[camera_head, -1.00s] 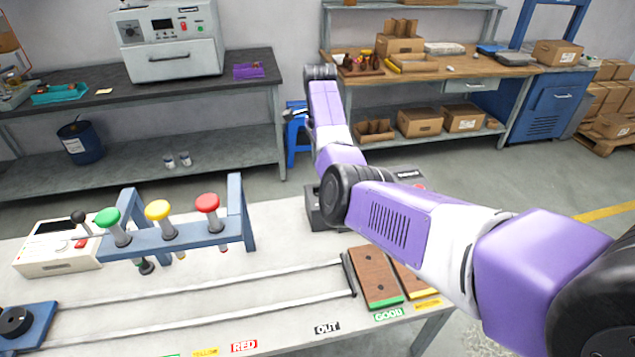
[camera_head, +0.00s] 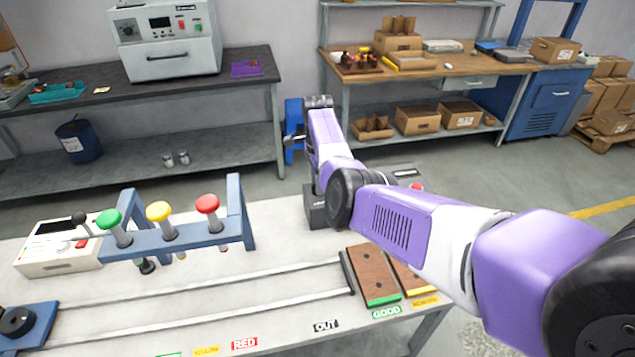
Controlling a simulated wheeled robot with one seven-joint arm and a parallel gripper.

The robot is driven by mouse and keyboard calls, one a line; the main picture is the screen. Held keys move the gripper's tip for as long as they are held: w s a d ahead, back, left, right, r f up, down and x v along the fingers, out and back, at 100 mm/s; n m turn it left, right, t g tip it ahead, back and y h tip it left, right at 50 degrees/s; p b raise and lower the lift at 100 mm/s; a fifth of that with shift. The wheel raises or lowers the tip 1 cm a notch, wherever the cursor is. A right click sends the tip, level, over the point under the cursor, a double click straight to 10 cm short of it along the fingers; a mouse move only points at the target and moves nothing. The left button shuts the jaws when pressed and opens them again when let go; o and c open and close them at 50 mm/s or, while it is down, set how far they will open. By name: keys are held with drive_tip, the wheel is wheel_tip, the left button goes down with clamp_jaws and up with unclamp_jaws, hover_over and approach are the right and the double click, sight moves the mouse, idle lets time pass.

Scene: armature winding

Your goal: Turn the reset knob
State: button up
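I cannot make out for certain which control is the reset knob. A dark grey box (camera_head: 316,214) stands at the back edge of the white table, mostly hidden behind my arm. A small red part and a label show at its far right, so any knob on its middle is hidden. My arm reaches in from the right and bends over this box. My gripper (camera_head: 293,143) seems to be the small dark shape at the arm's far end, in front of a blue stool. It is too small and partly covered to show its fingers.
A blue rack (camera_head: 180,240) with green, yellow and red knobs stands left on the white table (camera_head: 300,245). A cream box (camera_head: 55,258) with a black-ball lever is beside it. Two rails run along the front towards brown boards (camera_head: 372,272). Workbenches stand behind.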

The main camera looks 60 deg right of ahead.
clamp_jaws()
drive_tip(key=shift+n, duration=0.4)
drive_tip(key=n, duration=0.3)
drive_tip(key=shift+n, duration=0.3)
drive_tip(key=n, duration=0.4)
drive_tip(key=shift+n, duration=0.3)
drive_tip(key=n, duration=0.4)
drive_tip(key=shift+n+p, duration=0.3)
drive_tip(key=shift+n, duration=1.9)
drive_tip(key=shift+o, duration=0.2)
unclamp_jaws()
